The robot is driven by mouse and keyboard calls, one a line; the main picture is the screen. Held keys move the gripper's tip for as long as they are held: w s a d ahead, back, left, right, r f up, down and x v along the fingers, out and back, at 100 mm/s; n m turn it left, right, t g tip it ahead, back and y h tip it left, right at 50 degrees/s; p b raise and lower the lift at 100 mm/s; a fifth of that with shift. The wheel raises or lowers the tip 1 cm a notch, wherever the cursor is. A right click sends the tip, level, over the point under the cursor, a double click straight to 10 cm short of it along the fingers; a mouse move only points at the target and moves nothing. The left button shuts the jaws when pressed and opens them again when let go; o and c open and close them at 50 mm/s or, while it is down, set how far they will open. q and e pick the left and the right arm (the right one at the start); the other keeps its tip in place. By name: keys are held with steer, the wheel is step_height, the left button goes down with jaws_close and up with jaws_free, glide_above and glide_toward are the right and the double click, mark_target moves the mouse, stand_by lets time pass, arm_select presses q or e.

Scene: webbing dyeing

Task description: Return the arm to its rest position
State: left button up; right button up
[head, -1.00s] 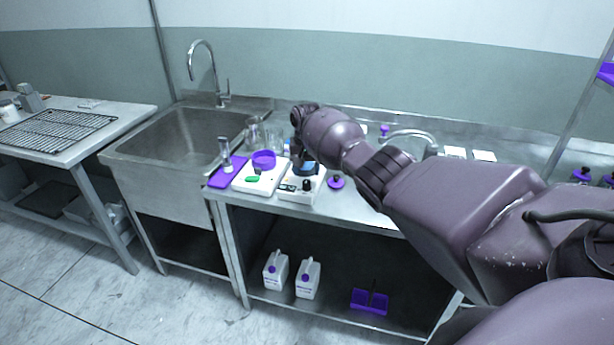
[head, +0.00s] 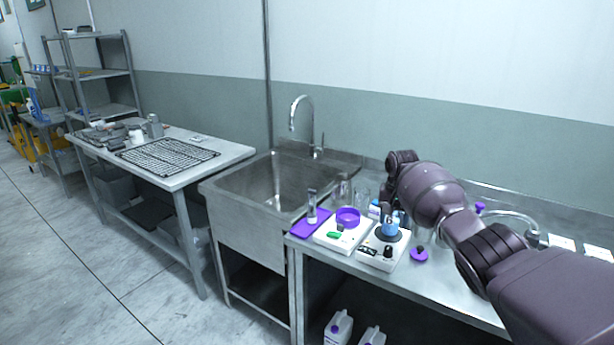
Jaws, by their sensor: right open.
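My right arm comes in from the right in the head view and reaches over the steel bench (head: 440,275). Its gripper (head: 393,212) is small in the picture and partly hidden by the wrist; it hangs at the beaker with blue liquid (head: 390,228). The beaker stands on the white hotplate stirrer (head: 378,256). I cannot tell whether the fingers touch the beaker. The gripper is open. My left gripper is out of view.
Left of the stirrer are a white scale (head: 335,238) with a purple dish (head: 348,217) and a purple tray (head: 308,228). A purple lid (head: 419,255) lies to the right. Glassware stands behind. The sink (head: 270,185) and a table with a black rack (head: 168,155) are left.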

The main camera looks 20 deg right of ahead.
steer(key=w+a+r+n+t+h, duration=0.1)
steer(key=w+a+r+n+t, duration=0.35)
steer(key=w+r+t, duration=0.4)
steer(key=s+a+f+n+t+y, duration=0.2)
steer(key=s+a+f+n+t, duration=0.45)
steer(key=a, duration=0.35)
steer(key=s+f+m+g, duration=0.1)
steer(key=s+f, duration=0.6)
steer(key=s, duration=0.6)
steer(key=s+a+f+m+g, duration=0.1)
steer(key=s+f, duration=0.6)
steer(key=s, duration=0.7)
steer(key=s+f+m+g+h, duration=0.1)
steer(key=s+f, duration=0.7)
steer(key=s, duration=0.6)
steer(key=shift+s+a, duration=0.15)
steer(key=shift+a, duration=0.2)
